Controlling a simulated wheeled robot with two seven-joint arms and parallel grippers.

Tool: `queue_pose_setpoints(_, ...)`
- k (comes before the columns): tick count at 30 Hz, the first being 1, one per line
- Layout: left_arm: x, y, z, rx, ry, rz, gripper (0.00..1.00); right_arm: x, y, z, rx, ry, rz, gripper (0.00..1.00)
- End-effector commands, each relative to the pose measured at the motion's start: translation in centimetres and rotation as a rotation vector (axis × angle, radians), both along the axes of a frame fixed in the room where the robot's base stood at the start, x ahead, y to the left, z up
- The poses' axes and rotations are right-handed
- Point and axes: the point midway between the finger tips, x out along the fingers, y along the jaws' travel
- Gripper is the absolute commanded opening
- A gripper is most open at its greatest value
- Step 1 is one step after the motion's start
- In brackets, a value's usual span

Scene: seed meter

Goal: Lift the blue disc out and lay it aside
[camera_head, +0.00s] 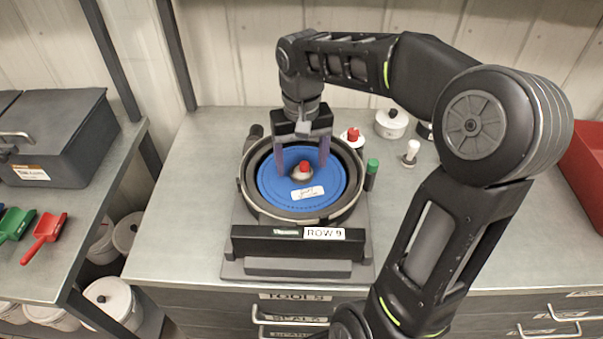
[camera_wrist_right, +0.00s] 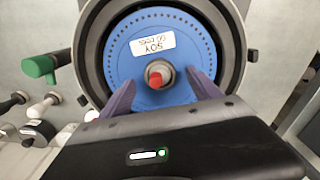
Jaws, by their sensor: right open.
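The blue disc (camera_head: 273,187) lies flat inside the round black housing (camera_head: 247,205) of the seed meter, with a white label and a hub with a red knob (camera_head: 304,166) at its centre. It also shows in the right wrist view (camera_wrist_right: 190,75), with small holes along its rim. My right gripper (camera_head: 302,168) is open above the disc. Its two fingers stand on either side of the red knob, apart from it. I cannot tell whether the fingertips touch the disc. My left gripper is in neither view.
The meter stands on a base marked ROW 9 (camera_head: 324,234). The bench is clear left of the meter. A grey toolbox (camera_head: 62,135) stands at far left.

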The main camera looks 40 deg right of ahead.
Motion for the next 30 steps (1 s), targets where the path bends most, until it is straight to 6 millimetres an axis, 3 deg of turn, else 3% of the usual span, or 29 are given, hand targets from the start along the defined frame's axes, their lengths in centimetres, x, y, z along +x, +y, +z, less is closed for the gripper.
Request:
queue_pose_setpoints(6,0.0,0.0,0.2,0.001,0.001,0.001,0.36,0.0,0.0,-2.0,-0.001,0.0,0.001,0.73)
queue_pose_setpoints(23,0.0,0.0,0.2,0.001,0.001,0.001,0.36,0.0,0.0,-2.0,0.0,-0.001,0.0,0.73)
queue_pose_setpoints(30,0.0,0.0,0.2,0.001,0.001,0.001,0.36,0.0,0.0,-2.0,0.0,-0.001,0.0,0.54)
